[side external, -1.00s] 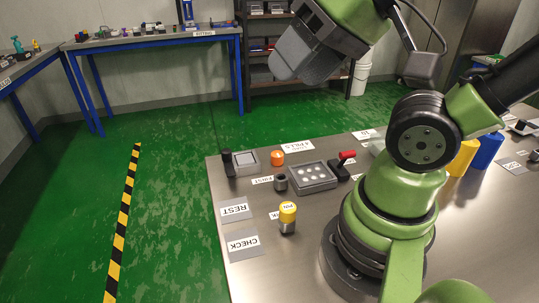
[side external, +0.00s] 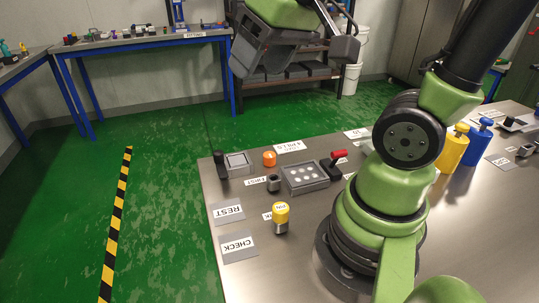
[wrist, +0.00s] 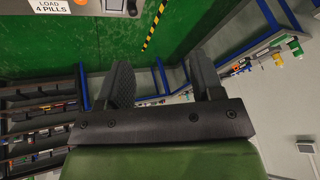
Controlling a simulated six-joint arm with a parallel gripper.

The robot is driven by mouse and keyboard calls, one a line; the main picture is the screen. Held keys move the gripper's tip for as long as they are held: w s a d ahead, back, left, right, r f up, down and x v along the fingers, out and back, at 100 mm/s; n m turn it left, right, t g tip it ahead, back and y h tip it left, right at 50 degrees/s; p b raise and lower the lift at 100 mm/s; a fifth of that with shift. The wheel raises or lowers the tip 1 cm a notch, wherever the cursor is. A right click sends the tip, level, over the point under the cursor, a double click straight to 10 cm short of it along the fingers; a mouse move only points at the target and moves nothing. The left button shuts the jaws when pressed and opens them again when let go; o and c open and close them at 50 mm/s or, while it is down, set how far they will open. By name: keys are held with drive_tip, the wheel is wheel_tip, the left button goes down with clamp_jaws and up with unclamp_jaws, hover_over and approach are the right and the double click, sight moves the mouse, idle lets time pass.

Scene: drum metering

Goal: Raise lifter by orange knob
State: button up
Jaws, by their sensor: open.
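The orange knob (side external: 269,159) sits low on the steel table near its far left edge, beside the "load 4 pills" label. A sliver of the knob shows at the top edge of the wrist view (wrist: 81,2). I cannot make out the lifter under it. My gripper (side external: 243,66) is high above and beyond the table's far edge, apart from the knob. In the wrist view my gripper (wrist: 163,80) has its two dark fingers spread, with nothing between them.
A grey tray with white pills (side external: 304,177), a red-handled lever (side external: 338,156), a small dark cup (side external: 273,183) and a yellow-capped cylinder (side external: 281,218) stand near the knob. A black-handled grey unit (side external: 237,163) is left of it. Yellow (side external: 452,150) and blue (side external: 477,146) bottles stand right.

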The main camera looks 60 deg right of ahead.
drive_tip(key=w+d+f+g, duration=0.2)
drive_tip(key=w+d+f, duration=0.2)
drive_tip(key=w+d, duration=0.1)
drive_tip(key=n+g, duration=0.3)
drive_tip(key=g, duration=0.1)
hover_over(269, 154)
drive_tip(key=shift+h, duration=0.3)
wheel_tip(269, 154, down, 16)
drive_tip(key=shift+r, duration=0.1)
wheel_tip(269, 154, down, 10)
drive_tip(key=shift+f, duration=0.1)
drive_tip(key=c, duration=0.9)
